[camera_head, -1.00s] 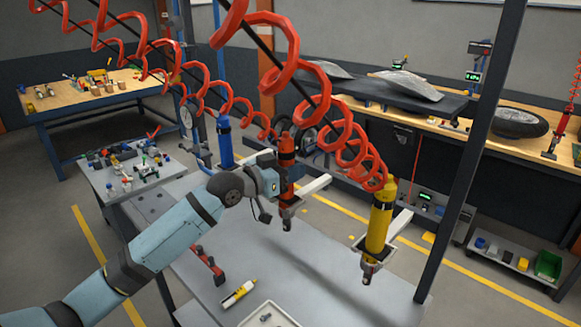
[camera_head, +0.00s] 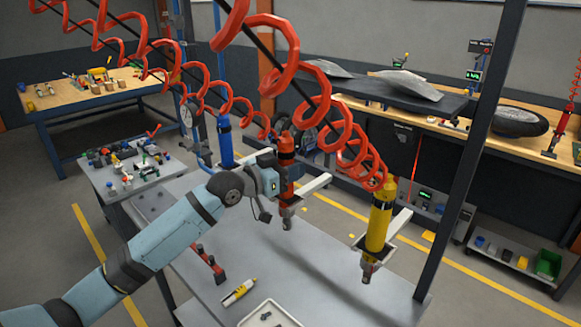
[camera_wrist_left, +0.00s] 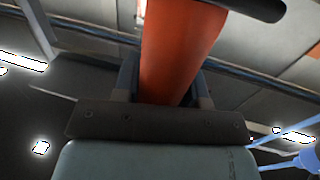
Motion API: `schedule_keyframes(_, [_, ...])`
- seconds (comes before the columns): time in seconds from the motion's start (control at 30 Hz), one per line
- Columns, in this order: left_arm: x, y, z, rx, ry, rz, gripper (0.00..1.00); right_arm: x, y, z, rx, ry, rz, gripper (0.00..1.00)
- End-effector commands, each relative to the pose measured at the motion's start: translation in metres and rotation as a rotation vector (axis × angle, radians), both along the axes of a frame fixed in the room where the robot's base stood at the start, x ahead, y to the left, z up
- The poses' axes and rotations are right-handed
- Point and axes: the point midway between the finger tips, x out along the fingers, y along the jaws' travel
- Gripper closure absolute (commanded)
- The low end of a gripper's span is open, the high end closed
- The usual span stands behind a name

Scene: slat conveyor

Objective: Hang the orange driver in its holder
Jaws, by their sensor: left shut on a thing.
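The orange driver (camera_head: 287,160) hangs upright below a red coiled hose, above the grey table. My left gripper (camera_head: 272,181) is shut on its body from the left; the left wrist view shows the orange body (camera_wrist_left: 178,50) between the fingers. A pale holder arm (camera_head: 314,185) stands right at the driver's lower part. Whether the driver sits inside this holder or just beside it cannot be told, as the gripper and driver cover that spot. My right gripper is in neither view.
A yellow driver (camera_head: 379,220) hangs in its holder (camera_head: 398,223) at the right, and a blue driver (camera_head: 225,142) behind at the left. Red coiled hoses (camera_head: 312,85) cross overhead. A dark post (camera_head: 468,150) stands at right. A yellow-white tube (camera_head: 239,291) and tray (camera_head: 268,308) lie on the table (camera_head: 320,275).

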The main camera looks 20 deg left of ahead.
Motion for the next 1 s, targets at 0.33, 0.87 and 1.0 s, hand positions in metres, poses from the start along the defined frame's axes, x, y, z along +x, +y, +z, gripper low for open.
schedule_keyframes(0.33, [0.0,0.0002,-0.0001,-0.001,-0.003,0.0,0.97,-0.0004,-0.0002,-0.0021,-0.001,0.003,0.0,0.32])
schedule_keyframes(0.87, [0.0001,0.0002,-0.0046,-0.001,-0.003,0.0,0.39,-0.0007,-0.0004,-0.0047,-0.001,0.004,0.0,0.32])
schedule_keyframes(1.0, [0.0,0.0001,-0.0051,0.0,-0.002,0.0,0.32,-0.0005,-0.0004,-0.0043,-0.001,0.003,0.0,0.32])
